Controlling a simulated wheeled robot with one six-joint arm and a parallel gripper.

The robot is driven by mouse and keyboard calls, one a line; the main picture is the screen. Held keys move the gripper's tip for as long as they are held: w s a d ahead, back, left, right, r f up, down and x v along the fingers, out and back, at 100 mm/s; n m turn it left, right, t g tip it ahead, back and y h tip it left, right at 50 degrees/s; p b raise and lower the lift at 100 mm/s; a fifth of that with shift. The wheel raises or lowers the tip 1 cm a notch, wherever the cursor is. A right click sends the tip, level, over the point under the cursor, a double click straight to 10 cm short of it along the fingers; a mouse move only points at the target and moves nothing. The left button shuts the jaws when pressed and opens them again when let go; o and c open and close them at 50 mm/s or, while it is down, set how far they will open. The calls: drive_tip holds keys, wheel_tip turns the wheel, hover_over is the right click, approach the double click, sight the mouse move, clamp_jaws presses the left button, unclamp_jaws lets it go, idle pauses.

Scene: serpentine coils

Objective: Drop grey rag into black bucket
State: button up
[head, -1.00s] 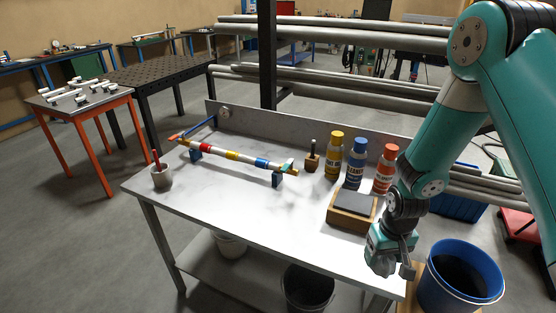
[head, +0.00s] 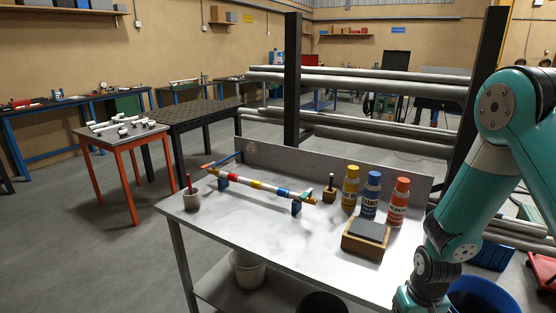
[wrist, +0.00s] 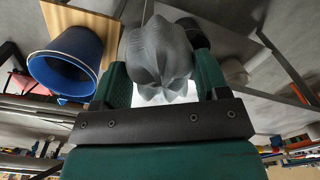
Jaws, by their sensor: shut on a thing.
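The grey rag (wrist: 158,55) is a crumpled, folded bundle between the dark green fingers of my gripper (wrist: 162,72) in the wrist view. My gripper is shut on it. In the head view my arm reaches down at the lower right, and the gripper end is cut off by the bottom edge. The black bucket (head: 322,304) shows only as a dark rim at the bottom edge of the head view, low by the workbench. A dark round thing beside the rag in the wrist view (wrist: 194,32) may be this bucket; I cannot tell.
A blue bucket (head: 482,298) stands right of the workbench (head: 250,238); the wrist view shows it by a wooden board (wrist: 85,18). A whitish bucket (head: 248,272) sits on the lower shelf. Bottles (head: 369,196) and a sharpening block (head: 366,238) stand on the benchtop near my arm.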

wheel_tip(320, 180, down, 8)
drive_tip(key=b, duration=0.7)
